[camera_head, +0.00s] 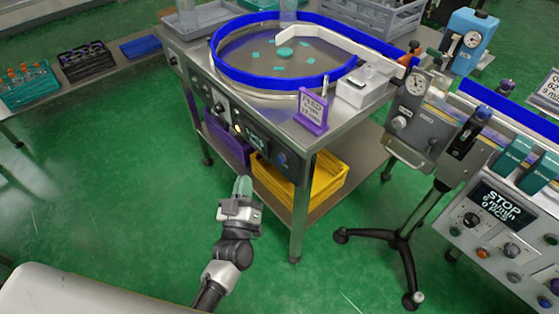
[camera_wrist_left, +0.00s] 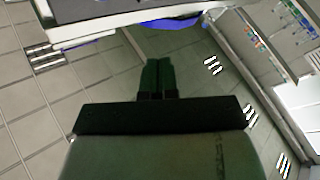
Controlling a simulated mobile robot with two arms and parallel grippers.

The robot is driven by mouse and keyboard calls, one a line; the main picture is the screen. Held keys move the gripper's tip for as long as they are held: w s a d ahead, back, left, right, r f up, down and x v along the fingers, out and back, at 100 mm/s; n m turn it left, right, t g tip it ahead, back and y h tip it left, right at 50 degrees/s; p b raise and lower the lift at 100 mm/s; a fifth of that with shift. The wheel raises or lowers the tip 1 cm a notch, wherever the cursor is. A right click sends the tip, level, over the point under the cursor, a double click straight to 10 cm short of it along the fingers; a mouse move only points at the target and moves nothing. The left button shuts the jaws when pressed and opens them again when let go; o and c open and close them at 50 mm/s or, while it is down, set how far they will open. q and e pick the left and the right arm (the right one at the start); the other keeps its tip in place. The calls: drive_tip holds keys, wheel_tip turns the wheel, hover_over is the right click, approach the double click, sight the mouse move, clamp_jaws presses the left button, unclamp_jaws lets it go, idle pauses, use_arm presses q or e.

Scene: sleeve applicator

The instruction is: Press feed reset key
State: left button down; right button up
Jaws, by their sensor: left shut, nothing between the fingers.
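The feeder table's front control panel (camera_head: 222,108) carries several knobs, a small pale round button (camera_head: 238,129), a dark display (camera_head: 256,141) and a dark knob near the corner. The lettering there is too small to read, so I cannot tell which control is the feed reset key. My left gripper (camera_head: 243,185) is shut and empty, pointing up the picture, below the panel and apart from it. Its closed green fingers also show in the left wrist view (camera_wrist_left: 157,75), touching nothing. My right gripper is not in view.
A blue-rimmed round bowl (camera_head: 230,78) and a purple FEED sign (camera_head: 312,111) stand on the table. A black-footed stand (camera_head: 405,240) and a STOP-display console (camera_head: 500,235) are at right. Green floor is clear at left.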

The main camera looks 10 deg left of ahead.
sight(281, 160)
use_arm(q)
drive_tip(key=w+d+b, duration=0.2)
drive_tip(key=w+d, duration=0.2)
drive_tip(key=w, duration=0.2)
drive_tip(key=shift+d, duration=0.35)
idle(0.9)
idle(0.9)
drive_tip(key=shift+w+d, duration=0.25)
drive_tip(key=shift+w, duration=0.05)
drive_tip(key=shift+w+d, duration=0.25)
drive_tip(key=shift+w, duration=0.1)
idle(0.7)
drive_tip(key=shift+s, duration=0.1)
drive_tip(key=shift+s+a, duration=0.5)
drive_tip(key=shift+s, duration=0.1)
